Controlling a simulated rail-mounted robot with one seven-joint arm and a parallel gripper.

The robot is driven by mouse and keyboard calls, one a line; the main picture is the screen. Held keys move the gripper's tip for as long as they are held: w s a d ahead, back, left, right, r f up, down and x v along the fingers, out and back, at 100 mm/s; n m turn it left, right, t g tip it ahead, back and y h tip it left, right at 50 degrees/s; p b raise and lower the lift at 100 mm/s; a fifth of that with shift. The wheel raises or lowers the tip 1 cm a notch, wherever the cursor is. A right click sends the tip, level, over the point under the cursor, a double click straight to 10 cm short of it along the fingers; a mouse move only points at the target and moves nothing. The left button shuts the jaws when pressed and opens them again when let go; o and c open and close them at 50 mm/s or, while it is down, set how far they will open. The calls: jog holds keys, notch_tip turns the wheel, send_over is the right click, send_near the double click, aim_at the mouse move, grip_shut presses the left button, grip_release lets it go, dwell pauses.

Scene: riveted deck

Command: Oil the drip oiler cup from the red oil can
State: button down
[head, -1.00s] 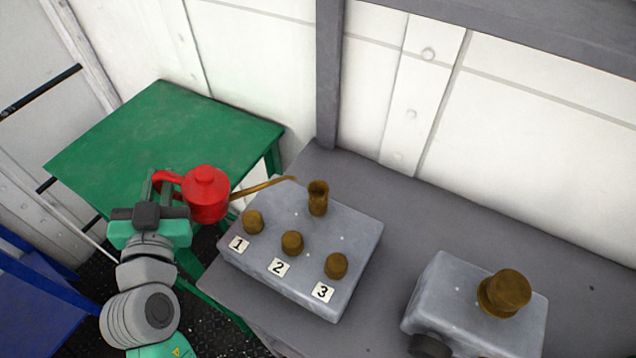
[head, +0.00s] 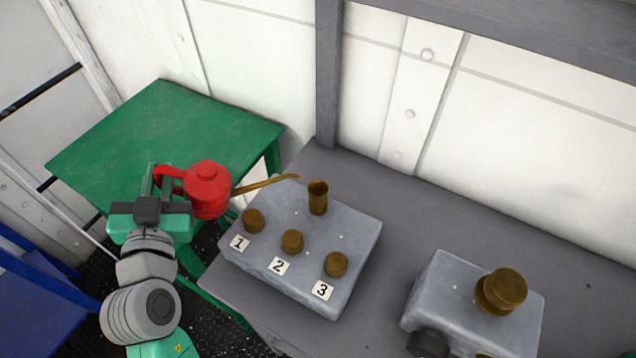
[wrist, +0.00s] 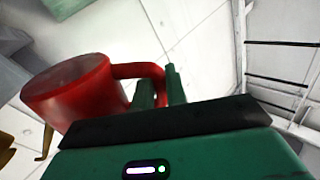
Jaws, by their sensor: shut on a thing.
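The red oil can (head: 207,190) hangs in the air at the left of the grey block, with its thin brass spout (head: 262,185) pointing right. The can also shows in the wrist view (wrist: 72,92). My gripper (head: 156,180) is shut on the can's red handle, its green fingers also showing in the wrist view (wrist: 161,88). An open-topped brass cup (head: 318,198), seemingly the drip oiler cup, stands upright at the back of the grey block. In the head view the spout tip appears just left of the cup's rim, apart from it. The cup's inside is dark.
The grey block (head: 345,240) carries three brass caps (head: 292,242) labelled 1, 2 and 3. A second block (head: 440,290) with a larger brass cap (head: 502,290) stands right on the grey bench (head: 400,205). The green table (head: 150,125) behind the can is bare.

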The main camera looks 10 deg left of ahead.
aim_at(172, 169)
jog(key=shift+d+r+m+p, duration=0.25)
jog(key=shift+r+m+p, duration=0.2)
jog(key=shift+r, duration=0.6)
jog(key=shift+w+d+r+m+t+p, duration=0.15)
jog(key=shift+d+r+m+p, duration=0.25)
jog(key=shift+r, duration=0.35)
jog(key=shift+d+r+m+t+p, duration=0.1)
jog(key=shift+d+r+m+p, duration=0.2)
jog(key=shift+d+r+m, duration=0.35)
jog(key=shift+w+d+r+m+t+p, duration=0.15)
jog(key=shift+d+r+m+p, duration=0.2)
jog(key=shift+r, duration=0.55)
dwell(3.2)
